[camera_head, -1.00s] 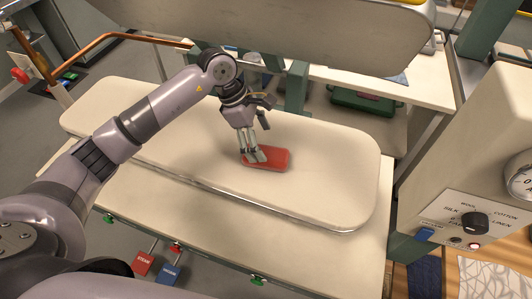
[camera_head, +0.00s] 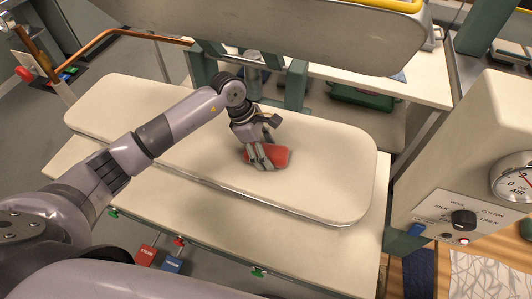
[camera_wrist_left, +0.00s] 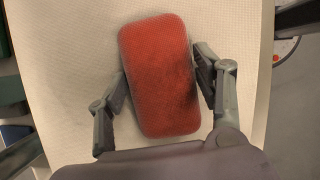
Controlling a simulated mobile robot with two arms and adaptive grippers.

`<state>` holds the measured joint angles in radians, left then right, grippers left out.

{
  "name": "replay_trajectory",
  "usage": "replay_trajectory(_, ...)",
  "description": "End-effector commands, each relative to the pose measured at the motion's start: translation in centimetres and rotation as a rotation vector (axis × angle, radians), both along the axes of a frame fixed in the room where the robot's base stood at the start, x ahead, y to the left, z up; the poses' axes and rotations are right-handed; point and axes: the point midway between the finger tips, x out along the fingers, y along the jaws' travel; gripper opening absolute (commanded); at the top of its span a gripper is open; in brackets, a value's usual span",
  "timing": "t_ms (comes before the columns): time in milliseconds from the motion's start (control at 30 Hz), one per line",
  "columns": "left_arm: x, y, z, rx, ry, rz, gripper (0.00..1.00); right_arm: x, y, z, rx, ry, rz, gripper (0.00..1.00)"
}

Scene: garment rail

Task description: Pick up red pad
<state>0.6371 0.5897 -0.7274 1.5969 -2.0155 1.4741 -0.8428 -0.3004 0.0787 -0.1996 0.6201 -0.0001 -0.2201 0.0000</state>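The red pad (camera_head: 281,155) lies flat on the cream pressing board (camera_head: 330,175), toward its right half. In the left wrist view the red pad (camera_wrist_left: 158,75) is a rounded rectangle with a dark smudge on its right side. My left gripper (camera_head: 262,161) is down at the pad. In the left wrist view its fingers (camera_wrist_left: 160,92) stand on either side of the pad, spread about its width. The fingertips lie close against or touching both long edges; whether they grip is unclear. My right gripper is in no view.
The big upper press plate (camera_head: 270,30) hangs above the back of the board. A control box (camera_head: 465,190) with a dial and gauge stands at the right. A green tray (camera_head: 362,97) sits behind. The left half of the board is clear.

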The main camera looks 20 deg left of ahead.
Motion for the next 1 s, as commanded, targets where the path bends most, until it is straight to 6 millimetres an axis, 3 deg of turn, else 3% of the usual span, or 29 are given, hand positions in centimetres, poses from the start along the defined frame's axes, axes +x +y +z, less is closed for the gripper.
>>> replay_trajectory(500,0.0,0.0,0.0,0.000,-0.001,0.000,0.24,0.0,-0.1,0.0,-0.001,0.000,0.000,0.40)
replay_trajectory(800,0.1,0.0,0.5,0.000,-0.003,0.000,0.24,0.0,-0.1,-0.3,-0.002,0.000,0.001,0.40)
replay_trajectory(1000,0.2,0.0,3.7,0.000,-0.008,-0.001,0.24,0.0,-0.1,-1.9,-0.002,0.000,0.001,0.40)
